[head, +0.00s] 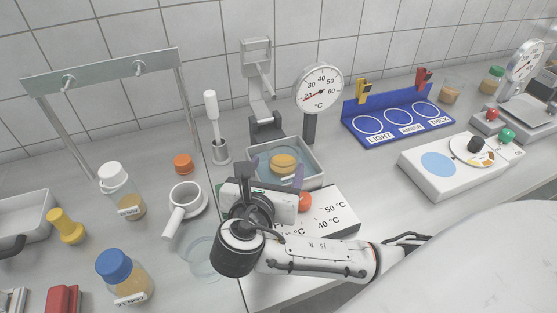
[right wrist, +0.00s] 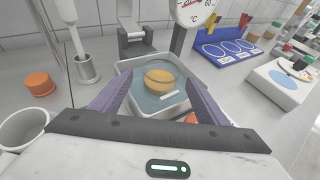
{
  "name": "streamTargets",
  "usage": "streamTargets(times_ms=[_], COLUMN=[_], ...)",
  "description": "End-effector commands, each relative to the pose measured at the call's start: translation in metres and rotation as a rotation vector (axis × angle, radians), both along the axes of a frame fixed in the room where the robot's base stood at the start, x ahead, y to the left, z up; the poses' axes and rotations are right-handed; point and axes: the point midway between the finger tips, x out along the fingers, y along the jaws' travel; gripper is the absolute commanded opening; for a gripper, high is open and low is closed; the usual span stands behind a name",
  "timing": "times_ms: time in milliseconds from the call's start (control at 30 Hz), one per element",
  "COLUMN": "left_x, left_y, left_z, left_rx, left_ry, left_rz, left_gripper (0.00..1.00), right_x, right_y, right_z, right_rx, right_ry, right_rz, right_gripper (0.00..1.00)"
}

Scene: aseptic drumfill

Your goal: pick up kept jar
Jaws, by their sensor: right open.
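A round jar with amber-yellow contents (head: 284,165) sits in a shallow grey-rimmed bath (head: 313,163) in the middle of the bench. The jar also shows in the right wrist view (right wrist: 162,81), ahead between the fingers. My right gripper (head: 275,171) is open, its purple fingers reaching over the bath's near side, one to each side of the jar. I see no clear contact with the jar. The right hand hides the bath's near wall in the head view. My left gripper is not in view.
A dial thermometer (head: 318,88) and a grey stand (head: 265,125) rise behind the bath. A blue-lidded jar (head: 124,275), a white-lidded jar (head: 121,188) and a white cup (head: 186,198) stand to the left. A white temperature board (head: 338,205) lies beneath my right arm.

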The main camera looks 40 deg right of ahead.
Motion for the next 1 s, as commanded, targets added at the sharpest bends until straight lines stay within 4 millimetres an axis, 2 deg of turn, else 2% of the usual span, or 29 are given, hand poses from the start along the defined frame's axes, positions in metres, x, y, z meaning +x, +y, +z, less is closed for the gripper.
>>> streamTargets(times_ms=[133, 500, 833, 867, 1000], left_x=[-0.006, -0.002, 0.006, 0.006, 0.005], left_y=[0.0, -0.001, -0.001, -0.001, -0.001], left_z=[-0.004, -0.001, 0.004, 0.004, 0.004], left_rx=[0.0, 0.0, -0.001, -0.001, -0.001], left_ry=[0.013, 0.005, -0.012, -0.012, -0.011], left_rz=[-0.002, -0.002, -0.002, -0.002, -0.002], left_gripper=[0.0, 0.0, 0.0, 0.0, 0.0], right_x=[0.009, 0.036, 0.041, 0.041, 0.041], right_y=[-0.01, -0.045, -0.05, -0.05, -0.05], right_z=[-0.005, -0.02, -0.024, -0.023, -0.023], right_rx=[0.001, 0.0, 0.002, 0.002, 0.002], right_ry=[0.001, 0.002, 0.0, 0.0, 0.0], right_rz=[0.0, -0.002, 0.001, 0.001, 0.001], right_gripper=[0.68, 0.68, 0.68, 0.65, 0.41])
